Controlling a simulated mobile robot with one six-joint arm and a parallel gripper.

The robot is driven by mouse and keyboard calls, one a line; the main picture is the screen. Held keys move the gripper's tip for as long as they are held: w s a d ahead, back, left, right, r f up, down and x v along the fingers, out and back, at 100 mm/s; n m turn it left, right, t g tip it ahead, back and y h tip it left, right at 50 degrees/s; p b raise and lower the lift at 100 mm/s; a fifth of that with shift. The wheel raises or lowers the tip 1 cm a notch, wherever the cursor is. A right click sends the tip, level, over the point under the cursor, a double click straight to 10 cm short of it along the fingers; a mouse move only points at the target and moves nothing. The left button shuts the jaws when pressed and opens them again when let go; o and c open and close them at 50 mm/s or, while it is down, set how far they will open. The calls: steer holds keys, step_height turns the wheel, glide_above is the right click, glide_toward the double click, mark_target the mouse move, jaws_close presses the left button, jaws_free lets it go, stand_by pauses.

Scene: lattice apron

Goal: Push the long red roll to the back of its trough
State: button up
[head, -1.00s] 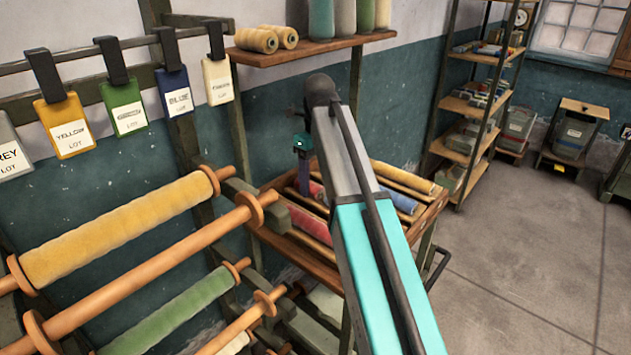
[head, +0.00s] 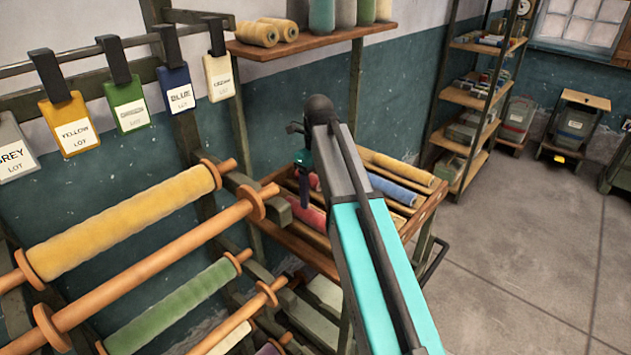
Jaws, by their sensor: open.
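A red roll (head: 307,214) lies in a trough of the wooden tray (head: 423,214) on the cart. My arm covers its right part, so its full length is hidden. Another red patch (head: 315,182) shows farther back, beside my gripper; I cannot tell whether it is a separate roll. My gripper (head: 304,201) points down over the left part of the tray. It is small and dark, partly behind my arm, and open. I cannot tell whether its fingertips touch anything.
A yellow roll (head: 396,166) and a blue roll (head: 394,188) lie in the tray right of my arm. A rack at the left holds a large yellow roll (head: 125,223) and a green roll (head: 172,306). A shelf (head: 300,43) is above. Floor at right is clear.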

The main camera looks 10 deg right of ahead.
mark_target(314, 212)
steer(key=shift+s+a+f+p, duration=0.1)
steer(key=shift+f+p, duration=0.35)
steer(key=shift+f, duration=1.35)
steer(key=shift+s+a+f+p, duration=0.1)
steer(key=shift+f+p, duration=0.3)
steer(key=shift+f, duration=1.4)
steer(key=shift+w, duration=0.1)
steer(key=c, duration=1.3)
steer(key=shift+w, duration=0.1)
